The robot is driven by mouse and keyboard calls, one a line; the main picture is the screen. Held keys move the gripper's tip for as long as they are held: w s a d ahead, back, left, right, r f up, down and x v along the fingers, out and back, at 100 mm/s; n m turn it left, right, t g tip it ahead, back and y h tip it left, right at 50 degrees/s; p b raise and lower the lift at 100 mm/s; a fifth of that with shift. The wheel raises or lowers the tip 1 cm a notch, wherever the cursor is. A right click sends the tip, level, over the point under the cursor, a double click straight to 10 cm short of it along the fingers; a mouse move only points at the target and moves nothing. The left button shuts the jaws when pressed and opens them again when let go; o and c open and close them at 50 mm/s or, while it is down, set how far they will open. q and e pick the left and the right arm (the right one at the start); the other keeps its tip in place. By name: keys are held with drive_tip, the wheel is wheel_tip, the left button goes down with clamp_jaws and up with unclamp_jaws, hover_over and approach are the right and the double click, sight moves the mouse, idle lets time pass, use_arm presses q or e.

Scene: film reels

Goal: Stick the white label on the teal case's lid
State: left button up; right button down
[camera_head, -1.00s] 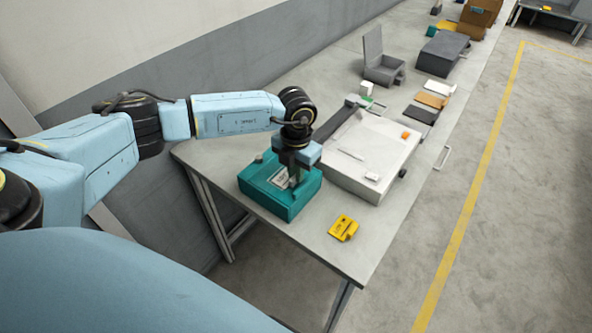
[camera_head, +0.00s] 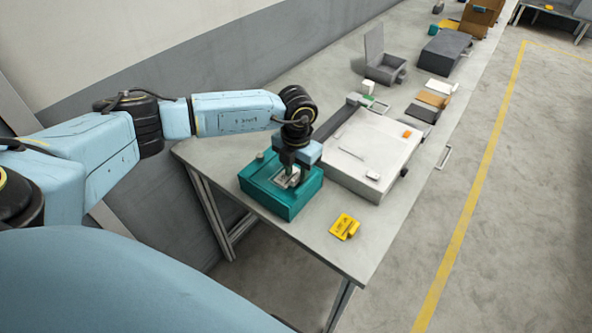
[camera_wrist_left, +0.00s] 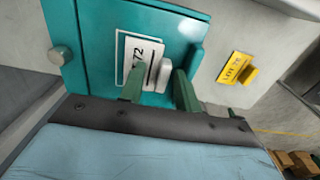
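The teal case (camera_head: 283,208) sits on the near end of the table with its lid up; it also fills the top of the left wrist view (camera_wrist_left: 88,40). My left gripper (camera_head: 291,177) is over the lid, pointing down. My right gripper is not in view.
A yellow tag (camera_head: 344,226) lies right of the case near the table edge. A large white box (camera_head: 372,150) stands close behind the case. A grey open holder (camera_head: 384,62) and a dark grey case (camera_head: 444,52) are farther back. A round knob (camera_wrist_left: 60,56) rises at the case's side.

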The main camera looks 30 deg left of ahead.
use_arm(q)
wheel_tip(320, 180, up, 13)
drive_tip(key=shift+b, duration=0.4)
drive_tip(key=shift+c, duration=0.5)
